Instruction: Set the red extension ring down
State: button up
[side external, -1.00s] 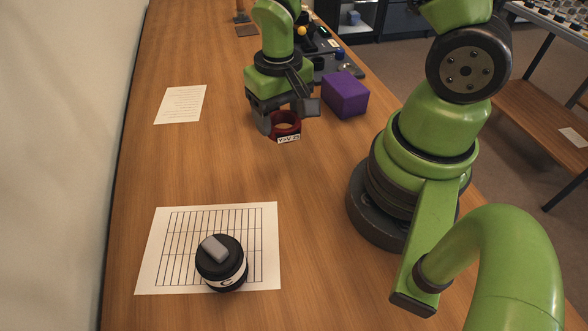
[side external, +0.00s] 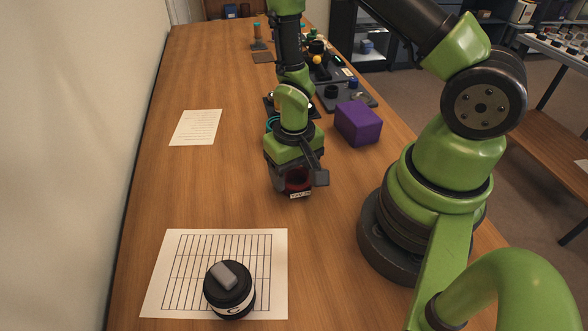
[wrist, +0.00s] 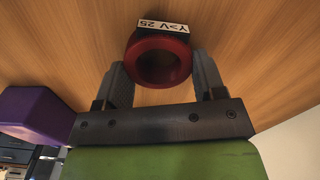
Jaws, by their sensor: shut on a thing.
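The red extension ring (side external: 297,180) is a short dark-red tube with a white label on its side. My gripper (side external: 298,182) is shut on it, one finger on either side, above the wooden table. In the wrist view the ring (wrist: 158,60) sits between the two grey fingertips (wrist: 160,72), its round opening facing the camera and its label at the far side. Whether its underside touches the table I cannot tell.
A gridded white sheet (side external: 185,290) lies at the front, with a black lens part (side external: 229,300) on it. A purple block (side external: 358,123) stands right of my gripper. A printed paper (side external: 196,127) lies at left. Bare table lies between the gripper and the gridded sheet.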

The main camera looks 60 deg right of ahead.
jog(key=o, duration=1)
jog(key=shift+c, duration=0.2)
notch_tip(320, 180, up, 12)
notch_tip(320, 180, up, 12)
jog(key=t, duration=0.4)
send_over(294, 174)
jog(key=s+a, duration=0.2)
jog(key=s+a+r+n+t+y, duration=0.1)
jog(key=s+r+t, duration=0.1)
jog(key=s+r, duration=0.3)
jog(key=shift+s+a+r+t+y, duration=0.2)
jog(key=shift+s+r+t+y, duration=0.2)
jog(key=shift+o, duration=1)
jog(key=shift+s+a+r, duration=0.15)
jog(key=shift+s+r, duration=0.15)
jog(key=shift+s, duration=0.2)
